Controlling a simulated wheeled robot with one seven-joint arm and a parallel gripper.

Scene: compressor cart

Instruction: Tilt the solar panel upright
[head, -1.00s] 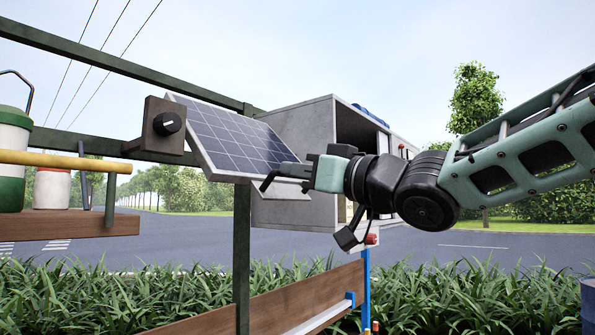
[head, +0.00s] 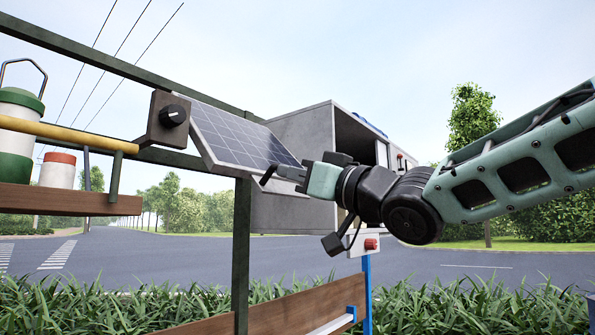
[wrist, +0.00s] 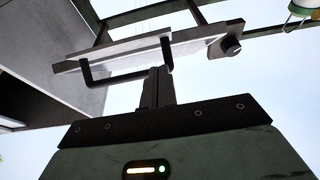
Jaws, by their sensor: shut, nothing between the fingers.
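The solar panel (head: 237,137) is a dark blue gridded plate in a pale frame, sloping down toward me from a green rail. A black knob on a bracket (head: 172,116) stands at its left end. In the wrist view the panel (wrist: 120,49) shows nearly edge-on, with a black U-shaped handle (wrist: 122,76) along its near edge. My gripper (head: 280,173) is shut and empty at the panel's lower right edge, close to the handle. It also shows in the wrist view (wrist: 157,73), where its tip overlaps the handle's right end. I cannot tell whether they touch.
A grey box-shaped housing (head: 300,135) stands behind the panel. A green post (head: 241,245) rises below it. A wooden shelf (head: 60,200) with a green-and-white lantern (head: 20,125) is at left. A red button box (head: 365,245) sits below my gripper.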

